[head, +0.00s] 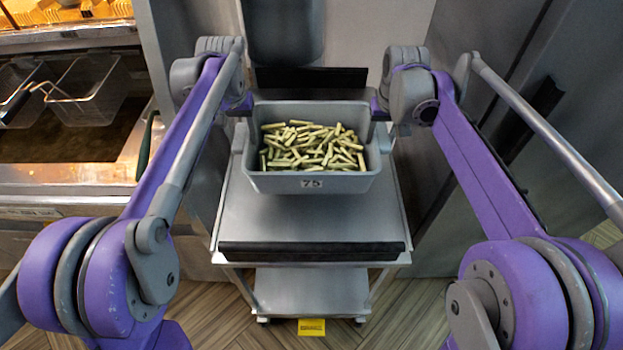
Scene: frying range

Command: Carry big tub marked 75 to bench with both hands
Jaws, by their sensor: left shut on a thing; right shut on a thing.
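The big grey tub marked 75 (312,183) is in the middle of the head view, upright and full of pale cut fries (312,147). It is over the rear part of a steel cart top (312,222); I cannot tell whether it touches the top. My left gripper (243,106) is shut on the tub's left side near the rim. My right gripper (380,108) is shut on the tub's right side at about the same height. The fingertips are largely hidden by my wrists.
The cart has dark bars at its front (312,251) and back (311,79), a lower shelf (311,291) and a yellow tag (311,327). A fryer with wire baskets (87,90) stands at the left. Grey panels flank the cart. Wooden floor (415,310) shows in front.

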